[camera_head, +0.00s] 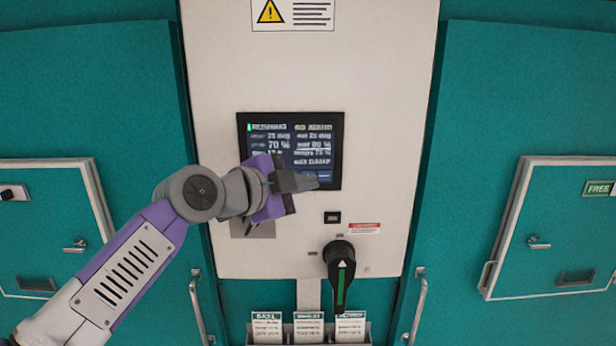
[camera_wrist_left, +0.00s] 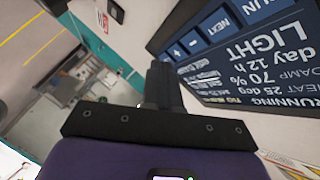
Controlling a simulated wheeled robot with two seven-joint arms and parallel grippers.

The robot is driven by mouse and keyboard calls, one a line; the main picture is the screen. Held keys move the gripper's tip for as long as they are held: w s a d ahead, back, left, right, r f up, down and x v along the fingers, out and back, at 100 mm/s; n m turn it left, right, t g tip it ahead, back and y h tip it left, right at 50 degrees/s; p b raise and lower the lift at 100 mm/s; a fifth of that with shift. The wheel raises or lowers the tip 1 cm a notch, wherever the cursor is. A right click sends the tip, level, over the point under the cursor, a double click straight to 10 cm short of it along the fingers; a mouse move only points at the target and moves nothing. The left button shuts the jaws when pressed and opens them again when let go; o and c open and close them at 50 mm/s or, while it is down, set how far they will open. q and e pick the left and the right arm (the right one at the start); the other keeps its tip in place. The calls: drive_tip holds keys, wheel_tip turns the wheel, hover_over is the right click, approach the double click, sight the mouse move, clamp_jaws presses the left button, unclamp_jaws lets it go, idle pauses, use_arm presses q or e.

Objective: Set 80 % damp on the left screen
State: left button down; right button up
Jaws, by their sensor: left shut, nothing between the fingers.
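The dark screen (camera_head: 290,130) is set in the white panel between two teal chambers. Its left column reads 70 %; a right-column line looks like 80 %, but the small text is blurred. In the left wrist view the screen (camera_wrist_left: 245,60) appears upside down, with "DAMP 70 %", "day 12 h", a large "LIGHT", and buttons "NEXT", "RUN", plus and minus. My left gripper (camera_head: 309,183) is shut and empty, in front of the screen's lower edge and hiding its lower left part. Its shut fingers (camera_wrist_left: 161,78) show beside the screen; I cannot tell whether they touch it. My right gripper is out of view.
Below the screen are a small black switch (camera_head: 332,217) and a black rotary handle (camera_head: 341,268) with a green stripe. Labelled cards (camera_head: 309,328) stand in a holder at the bottom. A chamber door (camera_head: 555,225) is at right, with a "FREE" sign (camera_head: 598,188).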

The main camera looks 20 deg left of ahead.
use_arm(q)
drive_tip(key=shift+s+d+b, duration=0.25)
drive_tip(key=shift+s, duration=0.55)
drive_tip(key=shift+s+d+b, duration=0.2)
drive_tip(key=shift+s, duration=0.6)
drive_tip(key=shift+s+d+b, duration=0.25)
drive_tip(key=shift+s, duration=0.55)
